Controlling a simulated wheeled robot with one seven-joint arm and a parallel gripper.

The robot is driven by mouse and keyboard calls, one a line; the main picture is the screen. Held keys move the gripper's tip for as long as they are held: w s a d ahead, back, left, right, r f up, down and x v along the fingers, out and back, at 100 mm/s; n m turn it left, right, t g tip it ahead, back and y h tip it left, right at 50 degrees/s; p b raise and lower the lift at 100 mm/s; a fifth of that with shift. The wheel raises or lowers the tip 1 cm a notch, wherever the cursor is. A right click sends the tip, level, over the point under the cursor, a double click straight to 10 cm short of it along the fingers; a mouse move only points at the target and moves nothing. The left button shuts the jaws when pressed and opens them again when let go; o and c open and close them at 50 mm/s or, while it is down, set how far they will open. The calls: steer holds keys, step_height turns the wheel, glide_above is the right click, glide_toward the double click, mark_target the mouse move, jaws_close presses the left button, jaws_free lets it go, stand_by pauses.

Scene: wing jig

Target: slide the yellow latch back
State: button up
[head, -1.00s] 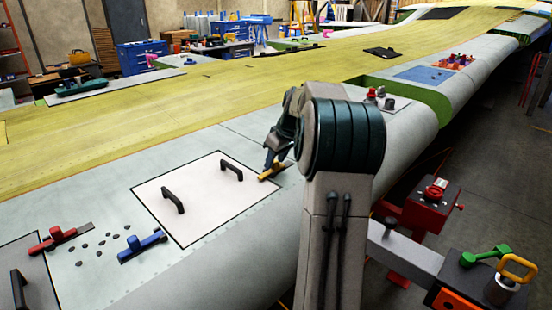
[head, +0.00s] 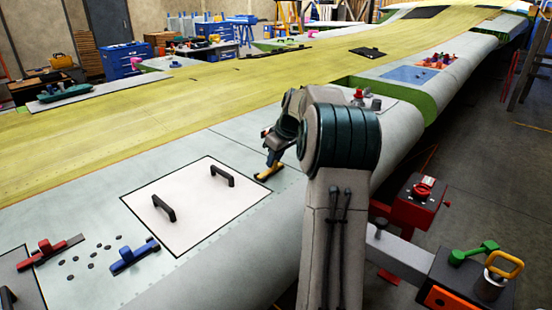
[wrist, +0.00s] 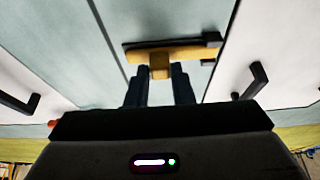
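The yellow latch (head: 268,173) lies on the pale wing surface, just off the right corner of the white panel. In the wrist view it is a yellow bar with an upright knob (wrist: 159,68), set along a dark strip (wrist: 172,43). My gripper (head: 271,163) points down at the latch.
The white panel (head: 190,222) carries two black handles (head: 164,208) that stick up nearby. A blue latch (head: 135,254) and a red latch (head: 42,253) lie at lower left. A red box (head: 421,190) and a cart with a green lever (head: 474,252) stand at right.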

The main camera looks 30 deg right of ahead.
steer(key=o, duration=0.4)
steer(key=shift+d, duration=0.4)
steer(key=shift+c, duration=0.2)
steer(key=shift+a, duration=0.1)
steer(key=shift+a, duration=0.1)
steer(key=shift+r, duration=0.2)
steer(key=b+v, duration=0.1)
steer(key=v, duration=1.2)
steer(key=shift+s+r, duration=0.2)
